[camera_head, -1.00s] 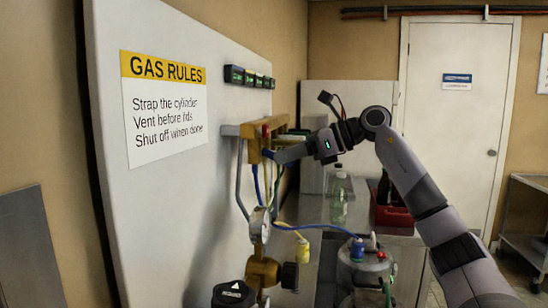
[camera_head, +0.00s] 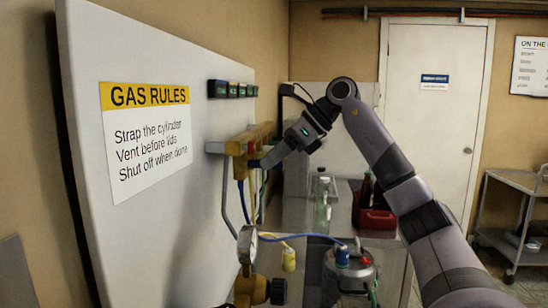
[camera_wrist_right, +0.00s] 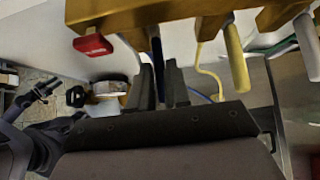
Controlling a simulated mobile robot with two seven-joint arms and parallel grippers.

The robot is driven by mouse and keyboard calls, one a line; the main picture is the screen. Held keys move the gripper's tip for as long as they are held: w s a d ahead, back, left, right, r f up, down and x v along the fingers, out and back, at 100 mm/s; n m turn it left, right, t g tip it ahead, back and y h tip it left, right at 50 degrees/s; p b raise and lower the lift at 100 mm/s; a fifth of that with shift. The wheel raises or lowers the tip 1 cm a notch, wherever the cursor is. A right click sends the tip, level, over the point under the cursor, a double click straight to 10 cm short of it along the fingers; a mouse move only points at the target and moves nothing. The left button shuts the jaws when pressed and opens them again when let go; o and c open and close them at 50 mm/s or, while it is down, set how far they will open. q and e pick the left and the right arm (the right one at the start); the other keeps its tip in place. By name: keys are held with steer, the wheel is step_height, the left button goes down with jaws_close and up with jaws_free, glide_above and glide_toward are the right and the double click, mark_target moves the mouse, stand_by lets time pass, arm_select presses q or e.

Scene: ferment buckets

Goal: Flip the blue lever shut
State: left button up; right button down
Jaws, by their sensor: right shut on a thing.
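The brass manifold (camera_head: 250,138) is on the white wall panel, and its underside crosses the top of the right wrist view (camera_wrist_right: 190,14). The blue lever (camera_wrist_right: 157,66) is a thin dark blue strip under it, between the fingers of my right gripper (camera_wrist_right: 161,80). That gripper is shut on the blue lever. In the head view my right gripper (camera_head: 264,160) is at the manifold's front end and hides the lever, so its exact angle is unclear. A red lever (camera_wrist_right: 92,44) is to the left, a yellow lever (camera_wrist_right: 235,58) to the right. My left gripper is not in view.
Hoses hang below the manifold beside a gauge (camera_head: 247,244). A steel keg (camera_head: 350,272) with a blue fitting stands below right. A bottle (camera_head: 321,205) and a red crate (camera_head: 376,218) are on the bench behind.

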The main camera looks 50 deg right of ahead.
steer(key=shift+r, duration=0.2)
stand_by(0.6)
steer(key=c, duration=1.2)
jaws_free()
steer(key=shift+o, duration=0.2)
steer(key=v, duration=0.7)
steer(key=shift+r+p, duration=0.15)
steer(key=shift+p, duration=0.2)
